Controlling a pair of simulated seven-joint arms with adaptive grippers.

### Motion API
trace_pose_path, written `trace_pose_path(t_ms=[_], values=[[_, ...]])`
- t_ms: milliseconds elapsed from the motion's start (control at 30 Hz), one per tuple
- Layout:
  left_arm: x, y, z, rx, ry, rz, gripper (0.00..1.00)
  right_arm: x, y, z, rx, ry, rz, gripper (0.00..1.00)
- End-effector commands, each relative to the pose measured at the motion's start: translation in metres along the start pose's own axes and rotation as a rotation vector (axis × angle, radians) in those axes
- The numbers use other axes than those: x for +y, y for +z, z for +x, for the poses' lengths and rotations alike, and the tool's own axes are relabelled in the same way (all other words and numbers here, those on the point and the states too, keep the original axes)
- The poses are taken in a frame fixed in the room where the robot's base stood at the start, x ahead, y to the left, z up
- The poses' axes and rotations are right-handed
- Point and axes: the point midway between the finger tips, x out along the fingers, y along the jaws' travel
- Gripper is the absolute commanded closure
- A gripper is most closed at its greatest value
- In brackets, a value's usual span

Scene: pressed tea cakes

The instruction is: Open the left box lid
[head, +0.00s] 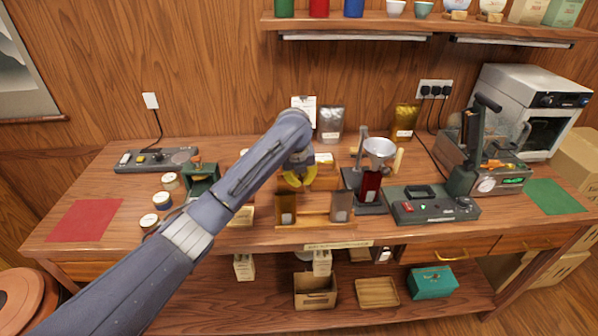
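My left arm reaches in from the lower left to the middle of the table. Its gripper (298,180), with yellow parts, is over the back of a low wooden tray (314,219). A brown box-like container (285,207) stands at the left end of this tray, and a greyer one (342,206) stands at the right end. The gripper is above and behind the left container, apparently apart from it. The fingers are too small to tell whether they are open. I cannot make out a lid clearly. My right gripper is not in view.
A funnel stand (380,150) and a scale-like device (430,204) stand right of the tray. A dark green press (200,178) and several small round tins stand at the left. A red mat (84,221) and a green mat (553,197) lie clear at the ends.

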Motion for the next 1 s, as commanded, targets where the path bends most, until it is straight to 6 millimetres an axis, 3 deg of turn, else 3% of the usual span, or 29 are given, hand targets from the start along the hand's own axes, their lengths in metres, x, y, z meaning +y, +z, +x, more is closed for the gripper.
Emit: trace_pose_path(t_ms=[300, 1000], values=[[0.001, 0.016, -0.013, 0.002, 0.002, 0.0, 1.0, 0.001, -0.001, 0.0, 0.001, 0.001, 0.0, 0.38], [0.0, 0.021, -0.019, 0.003, 0.003, 0.001, 1.0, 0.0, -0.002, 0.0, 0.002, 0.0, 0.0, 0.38]])
